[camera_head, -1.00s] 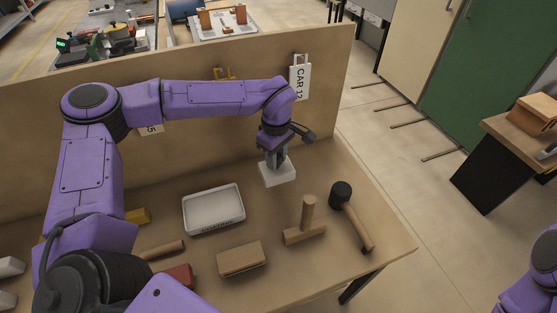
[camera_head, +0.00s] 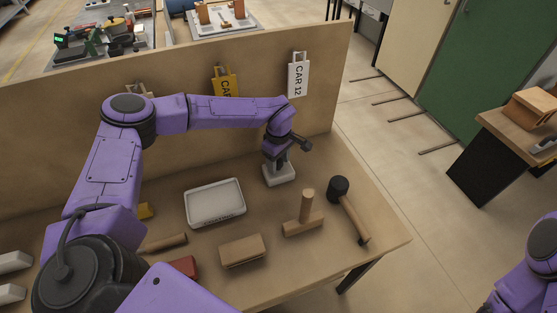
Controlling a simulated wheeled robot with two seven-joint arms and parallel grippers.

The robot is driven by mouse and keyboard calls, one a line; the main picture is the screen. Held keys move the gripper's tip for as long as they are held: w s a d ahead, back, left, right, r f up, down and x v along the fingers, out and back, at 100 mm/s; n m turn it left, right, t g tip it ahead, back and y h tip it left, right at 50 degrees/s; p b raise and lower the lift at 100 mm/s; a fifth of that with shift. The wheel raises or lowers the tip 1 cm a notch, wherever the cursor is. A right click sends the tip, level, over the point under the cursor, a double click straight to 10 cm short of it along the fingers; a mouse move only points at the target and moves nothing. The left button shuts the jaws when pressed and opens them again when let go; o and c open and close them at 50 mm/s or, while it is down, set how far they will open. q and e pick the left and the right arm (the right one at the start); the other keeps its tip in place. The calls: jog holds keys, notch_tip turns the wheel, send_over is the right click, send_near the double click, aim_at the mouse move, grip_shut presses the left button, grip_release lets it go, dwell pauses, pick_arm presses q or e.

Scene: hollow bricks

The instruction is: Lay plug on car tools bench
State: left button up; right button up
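The car tools bench (camera_head: 325,245) is the brown table with a tall back board. A small white block (camera_head: 286,178), possibly the plug, is at the bench's back right and appears to rest on its top. My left gripper (camera_head: 277,166) points down at this block, with its fingertips at the block. The fingers partly hide the block, and the gap between them is too small to make out. My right arm (camera_head: 530,270) shows at the lower right edge; its gripper is out of view.
A white tray (camera_head: 215,203) lies left of the block. A tan brick (camera_head: 242,251), a wooden mallet (camera_head: 304,222) and a black-headed mallet (camera_head: 339,190) lie in front and right. Tags, including CAR 12 (camera_head: 298,75), hang on the board (camera_head: 330,60).

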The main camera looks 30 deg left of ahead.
pick_arm(q)
notch_tip(320, 180, up, 12)
jog(key=b, duration=0.2)
jog(key=shift+r, duration=0.1)
dwell(0.3)
